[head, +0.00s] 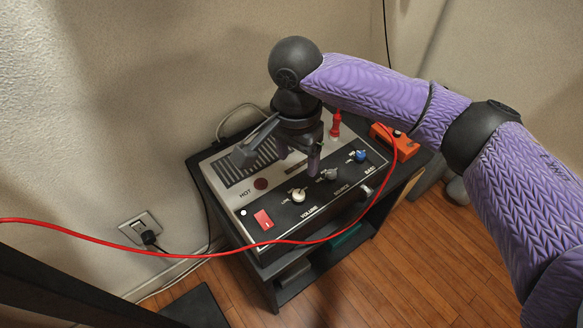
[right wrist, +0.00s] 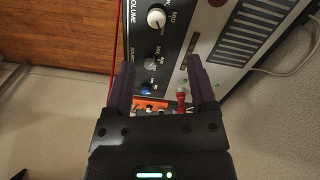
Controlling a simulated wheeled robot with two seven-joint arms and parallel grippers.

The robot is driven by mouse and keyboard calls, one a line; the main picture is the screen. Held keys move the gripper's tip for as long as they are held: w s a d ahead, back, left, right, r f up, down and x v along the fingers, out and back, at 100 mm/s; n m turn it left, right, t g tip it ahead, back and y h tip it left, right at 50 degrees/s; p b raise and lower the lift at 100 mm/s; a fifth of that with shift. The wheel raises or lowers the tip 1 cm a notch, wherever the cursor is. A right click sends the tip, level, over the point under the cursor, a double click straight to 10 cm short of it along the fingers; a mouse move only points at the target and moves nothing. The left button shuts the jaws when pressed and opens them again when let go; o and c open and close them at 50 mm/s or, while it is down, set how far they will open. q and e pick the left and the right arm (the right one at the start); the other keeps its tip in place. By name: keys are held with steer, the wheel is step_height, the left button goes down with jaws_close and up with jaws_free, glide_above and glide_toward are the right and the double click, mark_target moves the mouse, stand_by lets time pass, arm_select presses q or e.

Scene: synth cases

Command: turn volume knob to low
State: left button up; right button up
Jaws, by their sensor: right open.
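The volume knob (head: 298,195) is a small white knob on the black front strip of a grey-and-black audio unit (head: 222,165), with "VOLUME" printed below it. In the right wrist view the white knob (right wrist: 156,18) is at the top, near the word "MED". Its exact pointer setting is too small to tell. My right gripper (head: 298,160) is open and empty, pointing down above the unit, behind the knob and apart from it. In the wrist view its fingers (right wrist: 160,63) are spread, with the white knob beyond their tips. My left gripper is not in view.
A grey knob (head: 330,174) and a blue knob (head: 361,156) sit right of the volume knob; a red switch (head: 263,219) sits left. A red plug (head: 335,124) stands up behind. A red cable (head: 300,242) crosses in front. An orange box (head: 396,142) is at the right.

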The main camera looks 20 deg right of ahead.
mark_target(299, 193)
steer(key=f+b, duration=0.2)
steer(key=f, duration=0.1)
steer(key=f+b, duration=0.2)
steer(key=f, duration=0.1)
steer(key=f+b, duration=0.2)
steer(key=f, duration=0.1)
steer(key=shift+s+d+f, duration=0.1)
steer(key=shift+s+f, duration=0.25)
steer(key=shift+s, duration=0.05)
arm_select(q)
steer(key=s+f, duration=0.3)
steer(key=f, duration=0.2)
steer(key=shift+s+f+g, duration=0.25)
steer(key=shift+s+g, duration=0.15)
arm_select(e)
steer(key=shift+r, duration=0.1)
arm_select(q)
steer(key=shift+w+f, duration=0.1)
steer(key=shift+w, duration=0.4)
arm_select(e)
jaws_close()
